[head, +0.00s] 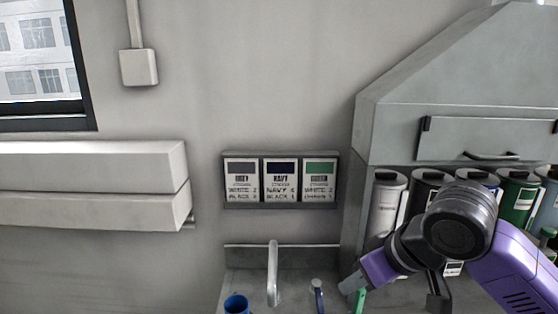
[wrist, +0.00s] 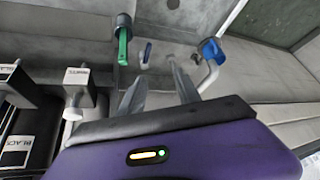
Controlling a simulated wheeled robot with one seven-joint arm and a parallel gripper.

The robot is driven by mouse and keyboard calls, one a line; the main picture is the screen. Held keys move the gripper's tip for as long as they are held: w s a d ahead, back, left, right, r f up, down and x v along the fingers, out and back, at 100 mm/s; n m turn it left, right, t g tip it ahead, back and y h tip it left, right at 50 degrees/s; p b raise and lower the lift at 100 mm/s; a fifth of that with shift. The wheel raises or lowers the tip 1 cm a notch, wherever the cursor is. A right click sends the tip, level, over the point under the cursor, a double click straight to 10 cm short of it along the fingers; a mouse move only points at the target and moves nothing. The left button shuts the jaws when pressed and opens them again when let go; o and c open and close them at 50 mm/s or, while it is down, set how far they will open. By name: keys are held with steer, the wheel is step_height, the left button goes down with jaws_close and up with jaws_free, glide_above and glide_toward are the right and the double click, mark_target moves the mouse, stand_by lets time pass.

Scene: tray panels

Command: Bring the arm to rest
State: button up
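My arm (head: 460,235), purple with dark joints, reaches in from the right in the head view, in front of the canisters. My gripper (head: 352,283) points down and left beside the sink area. In the wrist view my gripper (wrist: 158,75) shows two grey fingers standing apart, with nothing held between them. A green-handled tool (wrist: 123,45) is beyond the left finger, and it also shows just below the gripper in the head view (head: 360,300). I cannot tell the exact gap between the gripper and that tool.
Labelled canisters (head: 388,203) line the right under a grey hood (head: 460,90). A card panel (head: 281,181) hangs on the wall.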

steer(key=w+a+r+m+t+y, duration=0.3)
steer(key=a+r+t+y, duration=0.3)
steer(key=r+t, duration=0.55)
steer(key=s+d+f+m+t+h+b, duration=0.1)
steer(key=s+d+f+m+t+h, duration=0.1)
steer(key=s+d+f+m+h, duration=0.45)
steer(key=s+d+f+m+t+h+b, duration=0.1)
steer(key=s+d+f+t+h, duration=0.25)
steer(key=s, duration=0.55)
steer(key=s+f+n+g, duration=0.1)
steer(key=s+f+g, duration=0.1)
steer(key=s+f, duration=0.3)
steer(key=s+f+n+g+b, duration=0.1)
steer(key=s+f, duration=0.5)
steer(key=s, duration=0.7)
steer(key=s+f+n+g, duration=0.3)
steer(key=s+f, duration=0.3)
steer(key=s, duration=0.4)
steer(key=shift+d+f+g+y, duration=0.15)
steer(key=shift+d+g+y, duration=0.25)
steer(key=shift+g, duration=0.4)
